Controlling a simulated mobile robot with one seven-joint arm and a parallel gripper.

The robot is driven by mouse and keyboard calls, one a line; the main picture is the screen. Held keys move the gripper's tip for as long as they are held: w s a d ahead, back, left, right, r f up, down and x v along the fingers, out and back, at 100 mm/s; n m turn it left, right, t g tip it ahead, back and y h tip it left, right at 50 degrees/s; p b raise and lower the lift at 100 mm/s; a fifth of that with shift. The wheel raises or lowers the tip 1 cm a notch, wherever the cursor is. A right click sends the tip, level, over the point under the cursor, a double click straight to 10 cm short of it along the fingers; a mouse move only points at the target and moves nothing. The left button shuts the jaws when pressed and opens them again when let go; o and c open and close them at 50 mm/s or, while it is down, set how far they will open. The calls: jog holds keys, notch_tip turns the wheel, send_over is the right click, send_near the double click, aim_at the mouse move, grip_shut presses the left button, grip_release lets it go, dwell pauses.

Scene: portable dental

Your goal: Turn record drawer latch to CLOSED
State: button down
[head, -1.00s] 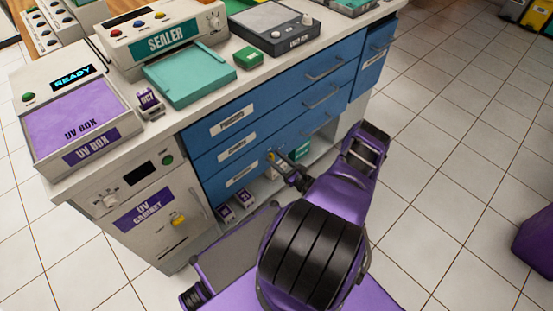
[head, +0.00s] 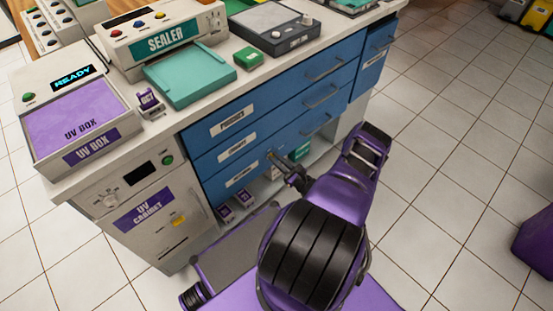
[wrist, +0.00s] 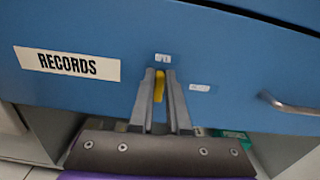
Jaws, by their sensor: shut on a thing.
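The blue records drawer (wrist: 75,100), with a white RECORDS label (wrist: 68,66), fills much of the wrist view. It is the lowest blue drawer (head: 215,186) in the head view. The yellow latch (wrist: 160,86) stands upright on its front, between the two fingers of my gripper (wrist: 160,78). The fingers are shut on it from both sides and hide part of it. A small white label (wrist: 163,58) sits just above the latch and another (wrist: 200,88) to its right; I cannot read either surely. In the head view my gripper (head: 273,158) meets the drawer front.
A metal handle (wrist: 290,104) sticks out to the right of the latch. An open shelf below the drawers holds purple boxes (head: 226,213) and a teal box (head: 302,151). The counter above carries a UV box (head: 75,115) and a sealer (head: 165,40).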

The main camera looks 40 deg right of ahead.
jog(key=n, duration=0.5)
jog(key=shift+s+a+f, duration=0.1)
jog(key=shift+a+f, duration=0.05)
jog(key=shift+a, duration=0.2)
jog(key=n, duration=0.4)
jog(key=shift+a+f, duration=0.2)
jog(key=shift+a, duration=0.1)
jog(key=n, duration=0.4)
jog(key=shift+a+f, duration=0.15)
jog(key=shift+f, duration=0.1)
jog(key=shift+f+n+p, duration=0.2)
jog(key=shift+n+p, duration=0.05)
jog(key=shift+n, duration=0.8)
jog(key=shift+f+n+p, duration=0.15)
jog(key=shift+n+p, duration=0.05)
jog(key=shift+n, duration=0.85)
jog(key=c, duration=0.9)
grip_release()
